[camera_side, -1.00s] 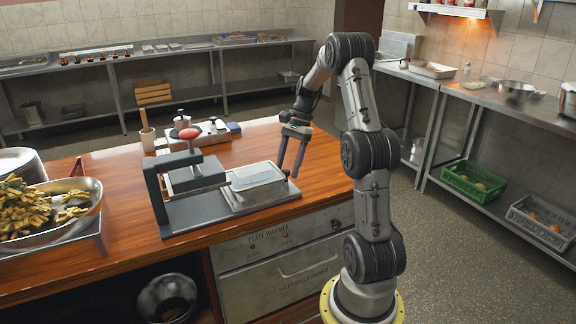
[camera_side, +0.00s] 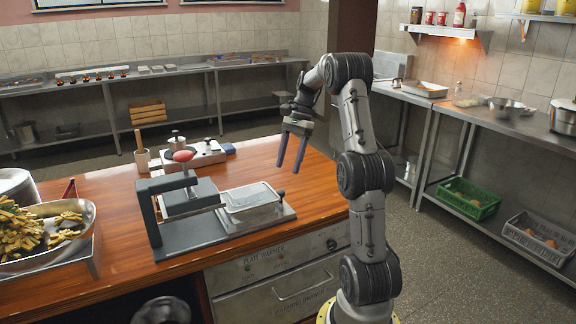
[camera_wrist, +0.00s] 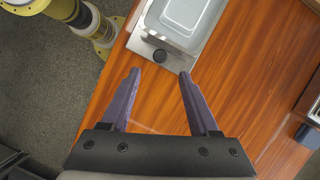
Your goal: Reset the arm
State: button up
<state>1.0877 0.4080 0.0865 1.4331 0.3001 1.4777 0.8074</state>
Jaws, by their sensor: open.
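My gripper (camera_side: 288,169) hangs above the right part of the wooden counter, its fingers pointing down. The fingers are apart with nothing between them. In the wrist view my gripper (camera_wrist: 159,74) also shows open and empty over bare wood. A grey device (camera_side: 190,236) with a lever arm and red knob (camera_side: 183,156) stands on the counter, left of my gripper. A clear lidded metal tray (camera_side: 251,199) sits on its base. In the wrist view part of the tray (camera_wrist: 184,15) and a small black knob (camera_wrist: 160,55) lie just beyond the fingertips.
A large pan of fries (camera_side: 45,232) stands at the counter's left. A small hob (camera_side: 197,153) and a mortar with pestle (camera_side: 142,158) are behind the device. Steel shelving with a green crate (camera_side: 468,197) and a grey crate (camera_side: 533,238) stands to the right. The counter's right end is clear.

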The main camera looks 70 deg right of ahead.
jog(key=w+a+r+n+h, duration=0.15)
jog(key=a+r+n, duration=0.3)
jog(key=a, duration=0.65)
jog(key=w+a+r+n+h, duration=0.1)
jog(key=w+a+r+n, duration=0.2)
jog(key=a+r, duration=0.55)
jog(key=s+a+f+n+t, duration=0.25)
jog(key=s+a+n, duration=0.5)
jog(key=a, duration=0.55)
jog(key=s+a+f+n+t+h, duration=0.1)
jog(key=s+f+n, duration=0.4)
jog(key=f+n, duration=0.2)
jog(key=shift+s+f, duration=0.2)
jog(key=shift+s, duration=0.1)
jog(key=shift+a+t+h, duration=0.1)
jog(key=shift+t+h, duration=0.15)
